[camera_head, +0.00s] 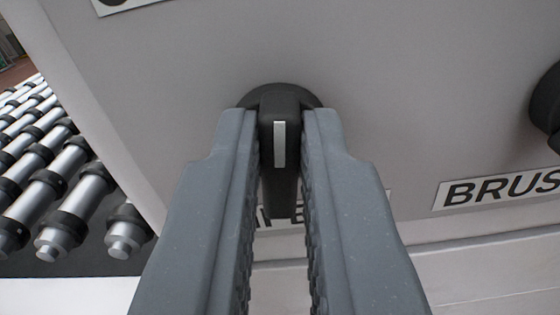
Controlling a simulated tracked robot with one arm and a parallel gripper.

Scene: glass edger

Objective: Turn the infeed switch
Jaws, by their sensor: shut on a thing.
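The infeed switch (281,103) is a black rotary knob on the grey panel, with a white mark on its grip bar. The mark stands upright in the picture. My gripper (280,140) has its two grey fingers on either side of the knob's bar and is shut on it. The label below the knob is mostly hidden by the fingers; only parts of letters show.
Another black knob (546,105) sits at the right edge, above a label reading "BRUS" (500,190). A conveyor with metal rollers (55,175) lies to the left of the panel (400,80). Part of another label (122,4) shows at the top left.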

